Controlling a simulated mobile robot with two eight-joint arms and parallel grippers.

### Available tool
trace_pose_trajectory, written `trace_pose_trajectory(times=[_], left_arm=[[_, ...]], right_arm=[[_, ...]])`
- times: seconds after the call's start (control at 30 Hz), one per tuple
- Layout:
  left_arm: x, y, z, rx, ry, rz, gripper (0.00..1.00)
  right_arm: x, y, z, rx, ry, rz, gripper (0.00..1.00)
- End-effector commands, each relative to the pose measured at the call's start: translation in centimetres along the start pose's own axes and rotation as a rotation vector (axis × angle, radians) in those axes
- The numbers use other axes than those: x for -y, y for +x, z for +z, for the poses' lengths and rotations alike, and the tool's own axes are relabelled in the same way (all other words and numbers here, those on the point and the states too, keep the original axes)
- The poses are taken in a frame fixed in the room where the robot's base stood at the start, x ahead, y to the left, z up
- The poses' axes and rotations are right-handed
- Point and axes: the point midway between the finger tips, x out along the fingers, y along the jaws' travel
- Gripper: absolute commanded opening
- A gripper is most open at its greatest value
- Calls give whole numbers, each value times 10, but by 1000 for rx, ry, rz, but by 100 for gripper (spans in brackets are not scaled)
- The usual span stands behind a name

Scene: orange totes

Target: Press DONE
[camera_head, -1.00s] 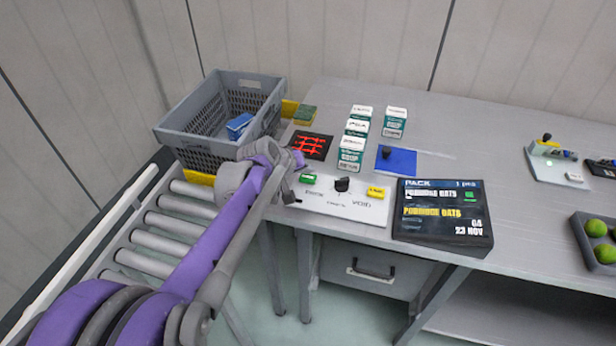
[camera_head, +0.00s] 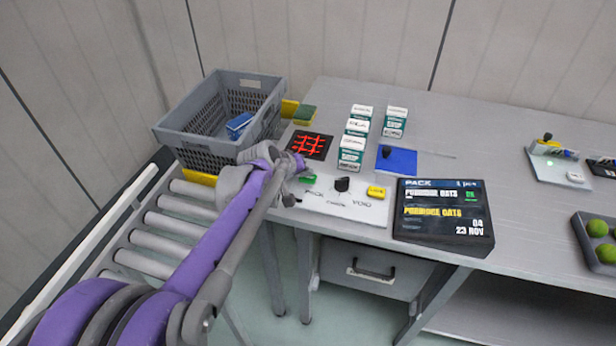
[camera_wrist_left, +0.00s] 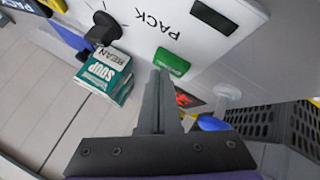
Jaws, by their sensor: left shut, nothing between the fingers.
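A white control panel (camera_head: 335,203) lies on the bench with a green button (camera_head: 308,179), a black knob (camera_head: 342,184) and a yellow button (camera_head: 376,192). PACK and VOID are legible on it; I cannot read the word DONE on either button. My left gripper (camera_head: 299,170) is beside the green button. In the left wrist view my left gripper (camera_wrist_left: 157,75) is shut and empty, its tips close to the green button (camera_wrist_left: 172,62). Whether they touch it I cannot tell. My right gripper is not in view.
Several soup boxes (camera_head: 351,160) stand behind the panel. A dark display (camera_head: 443,222) showing porridge oats is at its right. A grey crate (camera_head: 190,140) holds a blue item (camera_head: 239,125). A blue pad (camera_head: 397,163) and a tray of green fruit (camera_head: 580,243) lie further right.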

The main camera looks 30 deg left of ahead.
Motion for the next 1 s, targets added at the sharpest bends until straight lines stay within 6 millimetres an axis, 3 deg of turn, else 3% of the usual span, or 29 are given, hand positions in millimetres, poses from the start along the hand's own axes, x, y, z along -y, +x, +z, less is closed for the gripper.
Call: trace_pose_trajectory(times=[0.73, 1.0], left_arm=[[2, 4, 3, 1, 0, 0, 0], [-4, -6, -4, 0, 0, 1, 0]], right_arm=[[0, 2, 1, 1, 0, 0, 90], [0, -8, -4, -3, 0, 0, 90]])
